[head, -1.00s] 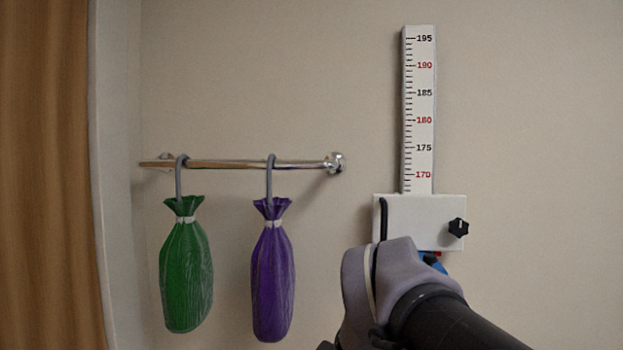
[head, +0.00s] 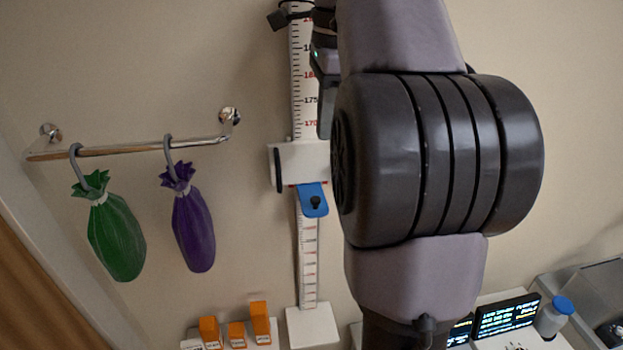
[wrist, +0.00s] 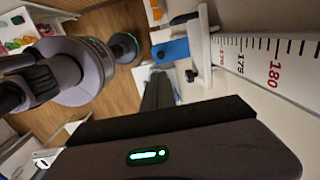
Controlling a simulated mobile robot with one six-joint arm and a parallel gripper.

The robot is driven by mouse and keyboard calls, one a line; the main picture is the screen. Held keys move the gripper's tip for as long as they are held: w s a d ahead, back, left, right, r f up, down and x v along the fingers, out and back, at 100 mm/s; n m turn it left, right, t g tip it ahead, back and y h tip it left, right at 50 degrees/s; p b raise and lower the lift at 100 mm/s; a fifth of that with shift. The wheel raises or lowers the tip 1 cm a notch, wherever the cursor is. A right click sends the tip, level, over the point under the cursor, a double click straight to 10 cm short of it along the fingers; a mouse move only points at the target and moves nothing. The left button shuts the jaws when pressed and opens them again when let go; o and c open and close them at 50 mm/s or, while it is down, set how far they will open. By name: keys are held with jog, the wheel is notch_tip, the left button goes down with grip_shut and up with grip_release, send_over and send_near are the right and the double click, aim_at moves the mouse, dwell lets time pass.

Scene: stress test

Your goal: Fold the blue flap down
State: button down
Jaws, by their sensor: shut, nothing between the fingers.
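The blue flap (head: 312,200) sits at the lower edge of the white sliding headpiece (head: 298,160) on the wall height gauge, with a small dark knob on it. It also shows in the wrist view (wrist: 172,51), extending left from the headpiece (wrist: 202,45). I cannot tell its exact angle. My gripper (head: 284,14) is shut and empty, high up beside the ruler (head: 304,70) and well above the flap. My arm hides the right part of the headpiece. In the wrist view my dark gripper housing with a green light fills the bottom.
A metal rail (head: 140,147) on the left holds a green bag (head: 115,235) and a purple bag (head: 193,230). Orange boxes (head: 237,332) stand below. A lit display (head: 507,315) and a blue-lidded jar (head: 553,318) are at lower right.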

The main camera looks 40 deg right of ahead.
aim_at(318, 199)
jog(key=f+b, duration=0.1)
jog(key=f, duration=0.3)
jog(key=f+b, duration=0.2)
jog(key=f, duration=0.3)
jog(key=w+f+b, duration=0.1)
jog(key=f+b, duration=0.1)
jog(key=f, duration=0.3)
jog(key=shift+w+a, duration=0.1)
jog(key=shift+f, duration=0.1)
